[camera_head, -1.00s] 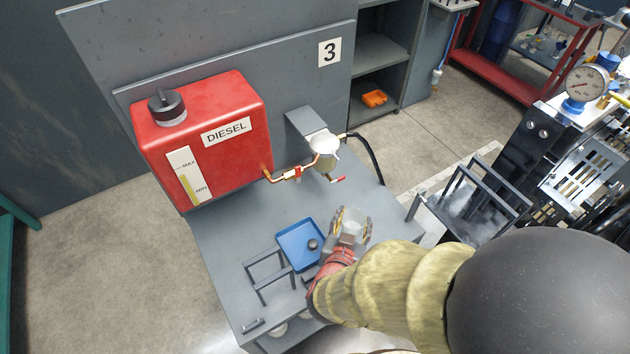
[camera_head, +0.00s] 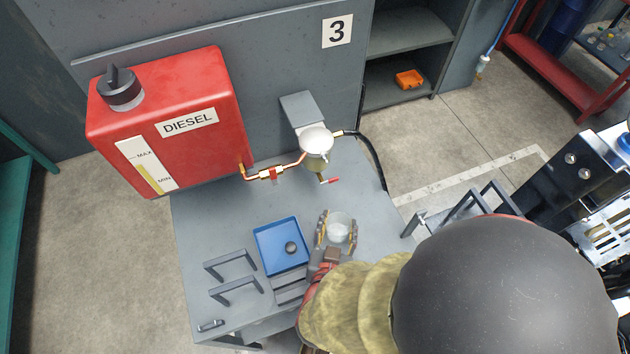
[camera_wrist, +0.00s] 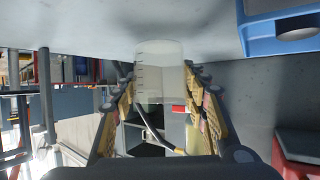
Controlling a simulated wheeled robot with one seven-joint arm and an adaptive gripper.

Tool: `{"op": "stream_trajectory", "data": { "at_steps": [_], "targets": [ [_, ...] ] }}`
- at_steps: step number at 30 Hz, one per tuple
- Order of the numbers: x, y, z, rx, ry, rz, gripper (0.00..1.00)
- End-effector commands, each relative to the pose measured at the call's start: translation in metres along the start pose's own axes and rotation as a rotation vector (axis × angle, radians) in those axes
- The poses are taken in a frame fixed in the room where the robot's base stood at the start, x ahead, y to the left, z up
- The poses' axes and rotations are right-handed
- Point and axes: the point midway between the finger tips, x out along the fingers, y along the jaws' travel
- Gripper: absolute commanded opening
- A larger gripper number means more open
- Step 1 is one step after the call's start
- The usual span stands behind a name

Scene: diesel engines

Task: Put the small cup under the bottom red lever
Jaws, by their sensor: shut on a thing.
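The small cup is a clear, see-through beaker (camera_head: 340,228), also in the wrist view (camera_wrist: 160,75). My gripper (camera_head: 337,234) is shut on it, one finger on each side, and the fingers also flank it in the wrist view (camera_wrist: 160,92). The cup looks upright, right of the blue tray; its exact height above the bench is unclear. The bottom red lever (camera_head: 331,180) sticks out below the white-topped filter bowl (camera_head: 316,140). The cup is on the near side of this lever, apart from it. Another red lever (camera_head: 275,175) sits on the copper pipe.
The blue tray (camera_head: 265,262) with a dark round piece stands on the grey bench (camera_head: 210,225), beside dark metal handles (camera_head: 233,288). The red diesel tank (camera_head: 190,85) is at the back left. A black hose (camera_head: 374,165) curves down right of the filter. Bench between cup and lever looks clear.

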Motion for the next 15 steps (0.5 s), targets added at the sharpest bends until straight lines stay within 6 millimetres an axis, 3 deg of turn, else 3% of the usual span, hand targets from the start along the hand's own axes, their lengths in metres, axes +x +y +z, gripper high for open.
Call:
{"op": "stream_trajectory", "data": {
  "at_steps": [9,15],
  "targets": [
    [0.054,-0.037,-0.023,0.008,0.001,0.004,0.27],
    [0.079,-0.056,-0.036,0.001,0.0,0.002,0.27]
  ]
}}
